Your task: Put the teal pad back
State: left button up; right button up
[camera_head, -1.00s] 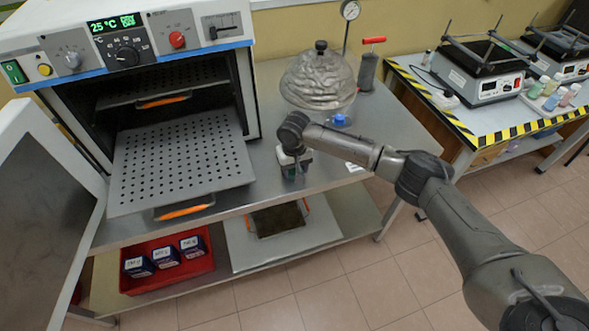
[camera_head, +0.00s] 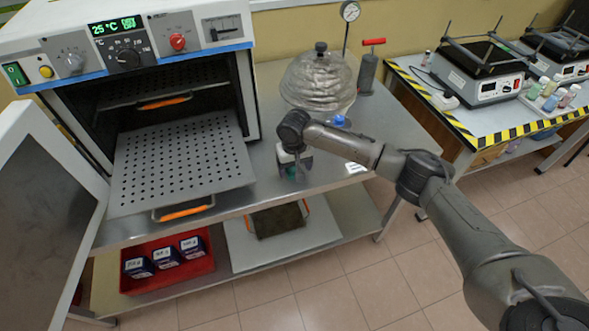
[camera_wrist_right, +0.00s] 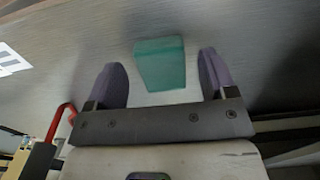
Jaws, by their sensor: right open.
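The teal pad (camera_wrist_right: 162,64) shows as a small teal block on the grey steel table top (camera_wrist_right: 60,75) in the right wrist view. My right gripper (camera_head: 294,175) points down over the front part of the steel table, right of the oven. In the right wrist view its two dark fingers (camera_wrist_right: 161,72) are spread, one on each side of the pad, with gaps between. I cannot tell the height of the fingertips above the table. In the head view the pad is mostly hidden by the gripper. My left gripper is not in view.
The open oven (camera_head: 178,58) with a pulled-out perforated shelf (camera_head: 180,165) stands left of my right gripper. A clear dome (camera_head: 318,82) with crumpled contents is behind it. A red tray (camera_head: 168,284) with several boxes and a white board (camera_head: 310,225) lie on the lower shelf.

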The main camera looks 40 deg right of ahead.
aim_at(294, 171)
notch_tip(294, 171, up, 11)
jog(key=p, duration=0.2)
jog(key=s+a+f+n, duration=0.1)
jog(key=s+a+f, duration=0.1)
jog(key=a+f, duration=0.1)
jog(key=s+a+f+n, duration=0.1)
jog(key=s+a+f, duration=0.1)
jog(key=a+f, duration=0.1)
jog(key=s+a+f+n, duration=0.2)
jog(key=a+f, duration=0.2)
jog(key=shift+a+f, duration=0.1)
jog(key=shift+f, duration=0.3)
jog(key=s+a+f+n+t+y, duration=0.15)
jog(key=s+a+f, duration=0.3)
jog(key=s, duration=0.55)
jog(key=s+a+f+n+t+y, duration=0.1)
jog(key=s+a+f+n, duration=0.3)
jog(key=s, duration=0.6)
jog(key=s+d+r+m+t+h, duration=0.1)
jog(key=s+d+r+m+h, duration=0.1)
jog(key=s, duration=0.8)
jog(key=shift+s+d+r+m, duration=0.4)
jog(key=shift+d+m, duration=0.15)
jog(key=shift+d, duration=0.4)
